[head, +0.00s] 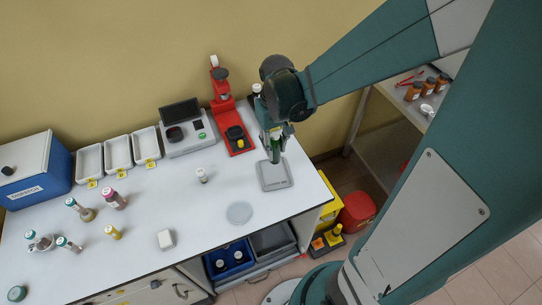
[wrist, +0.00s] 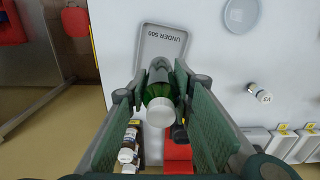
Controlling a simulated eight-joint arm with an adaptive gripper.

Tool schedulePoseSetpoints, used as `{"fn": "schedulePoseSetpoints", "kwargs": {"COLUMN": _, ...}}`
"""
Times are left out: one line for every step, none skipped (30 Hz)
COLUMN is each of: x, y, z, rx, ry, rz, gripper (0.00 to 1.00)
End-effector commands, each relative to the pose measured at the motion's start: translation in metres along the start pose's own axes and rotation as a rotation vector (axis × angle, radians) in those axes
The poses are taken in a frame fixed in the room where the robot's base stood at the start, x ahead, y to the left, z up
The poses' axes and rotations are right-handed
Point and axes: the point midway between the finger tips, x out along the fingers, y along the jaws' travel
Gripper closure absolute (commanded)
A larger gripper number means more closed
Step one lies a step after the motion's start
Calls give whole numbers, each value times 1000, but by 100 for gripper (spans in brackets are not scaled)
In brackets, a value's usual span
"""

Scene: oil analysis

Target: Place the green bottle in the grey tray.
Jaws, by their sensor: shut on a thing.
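The green bottle (wrist: 157,100), with a white cap, is between the fingers of my gripper (wrist: 160,72) in the wrist view. My gripper is shut on it. The grey tray (wrist: 161,50), marked "UNDER 500", lies just beyond the bottle in that view. In the head view my gripper (head: 275,156) points down over the back part of the grey tray (head: 277,183), near the bench's right end. The fingers mostly hide the bottle there. I cannot tell whether its base touches the tray.
A red stand (head: 222,96) is close left of my gripper. A scale (head: 188,138) and several white trays (head: 118,153) line the back. A round pale dish (head: 239,212) and a small vial (head: 202,175) are left of the grey tray. The bench's right edge is close.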

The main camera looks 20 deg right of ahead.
Motion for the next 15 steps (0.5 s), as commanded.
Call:
{"fn": "schedulePoseSetpoints", "kwargs": {"x": 6, "y": 0, "z": 0, "rx": 0, "ry": 0, "rz": 0, "gripper": 90}}
{"fn": "schedulePoseSetpoints", "kwargs": {"x": 9, "y": 0, "z": -1, "rx": 0, "ry": 0, "rz": 0, "gripper": 90}}
{"fn": "schedulePoseSetpoints", "kwargs": {"x": 14, "y": 0, "z": -1, "rx": 0, "ry": 0, "rz": 0, "gripper": 90}}
{"fn": "schedulePoseSetpoints", "kwargs": {"x": 17, "y": 0, "z": 0, "rx": 0, "ry": 0, "rz": 0, "gripper": 90}}
{"fn": "schedulePoseSetpoints", "kwargs": {"x": 20, "y": 0, "z": 0, "rx": 0, "ry": 0, "rz": 0, "gripper": 90}}
{"fn": "schedulePoseSetpoints", "kwargs": {"x": 25, "y": 0, "z": -1, "rx": 0, "ry": 0, "rz": 0, "gripper": 90}}
{"fn": "schedulePoseSetpoints", "kwargs": {"x": 28, "y": 0, "z": -1, "rx": 0, "ry": 0, "rz": 0, "gripper": 90}}
{"fn": "schedulePoseSetpoints", "kwargs": {"x": 31, "y": 0, "z": 0, "rx": 0, "ry": 0, "rz": 0, "gripper": 90}}
{"fn": "schedulePoseSetpoints", "kwargs": {"x": 35, "y": 0, "z": 0, "rx": 0, "ry": 0, "rz": 0, "gripper": 90}}
{"fn": "schedulePoseSetpoints", "kwargs": {"x": 37, "y": 0, "z": 0, "rx": 0, "ry": 0, "rz": 0, "gripper": 90}}
{"fn": "schedulePoseSetpoints", "kwargs": {"x": 39, "y": 0, "z": 0, "rx": 0, "ry": 0, "rz": 0, "gripper": 90}}
{"fn": "schedulePoseSetpoints", "kwargs": {"x": 42, "y": 0, "z": 0, "rx": 0, "ry": 0, "rz": 0, "gripper": 90}}
{"fn": "schedulePoseSetpoints", "kwargs": {"x": 43, "y": 0, "z": 0, "rx": 0, "ry": 0, "rz": 0, "gripper": 90}}
{"fn": "schedulePoseSetpoints", "kwargs": {"x": 44, "y": 0, "z": 0, "rx": 0, "ry": 0, "rz": 0, "gripper": 90}}
{"fn": "schedulePoseSetpoints", "kwargs": {"x": 45, "y": 0, "z": 0, "rx": 0, "ry": 0, "rz": 0, "gripper": 90}}
